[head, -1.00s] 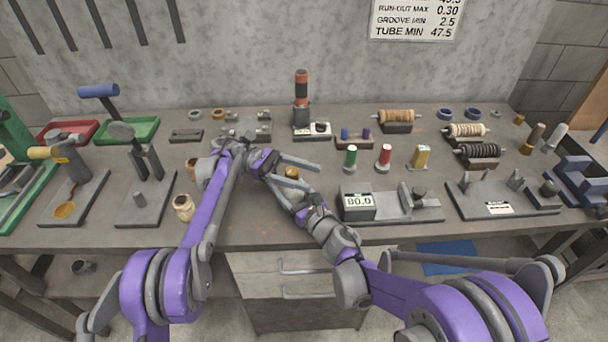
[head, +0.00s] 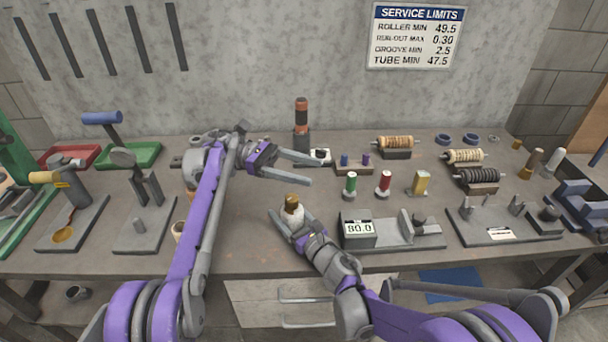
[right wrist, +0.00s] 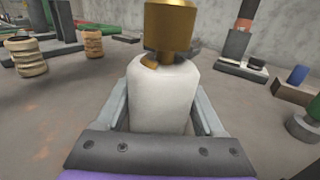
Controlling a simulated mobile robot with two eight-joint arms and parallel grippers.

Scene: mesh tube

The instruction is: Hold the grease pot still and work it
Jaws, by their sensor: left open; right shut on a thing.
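The grease pot shows in the head view (head: 292,212) as a small white body with a brass cap, near the front middle of the bench. In the right wrist view the pot (right wrist: 160,95) stands upright with its brass top (right wrist: 170,25) above it. My right gripper (head: 292,220) is shut on the white body, one finger on each side. My left gripper (head: 309,169) is open and empty, behind and above the pot, with its fingers pointing right. The pot's lower part is hidden by my right gripper.
A gauge block reading 80.0 (head: 358,228) stands to the right of the pot. Ribbed tan cylinders (right wrist: 27,57) stand at the left in the right wrist view.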

